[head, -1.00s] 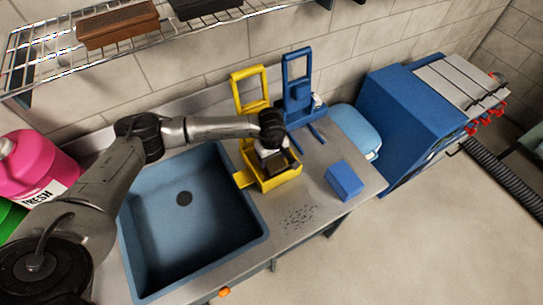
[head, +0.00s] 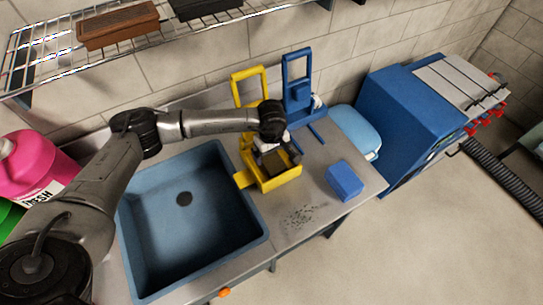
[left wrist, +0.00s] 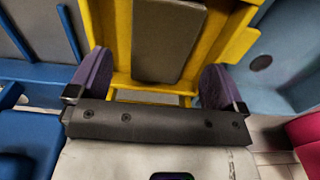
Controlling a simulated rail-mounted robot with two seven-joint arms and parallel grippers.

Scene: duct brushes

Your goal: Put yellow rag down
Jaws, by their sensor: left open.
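A yellow holder (head: 268,187) with a tall upright frame stands on the counter at the right edge of the sink. In the left wrist view the yellow holder (left wrist: 204,40) has a grey block (left wrist: 168,38) lying in it. I cannot make out a separate yellow rag. My left gripper (head: 284,161) is over the holder. In the left wrist view its purple fingertips (left wrist: 155,78) are wide apart, one on each side of the grey block, with nothing held between them. My right gripper is not in view.
The blue sink (head: 205,237) is left of the holder. A blue holder (head: 296,92) stands behind it, and a blue block (head: 344,180) lies to its right. A blue cabinet (head: 408,108) is further right. The counter's front has dark specks and free room.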

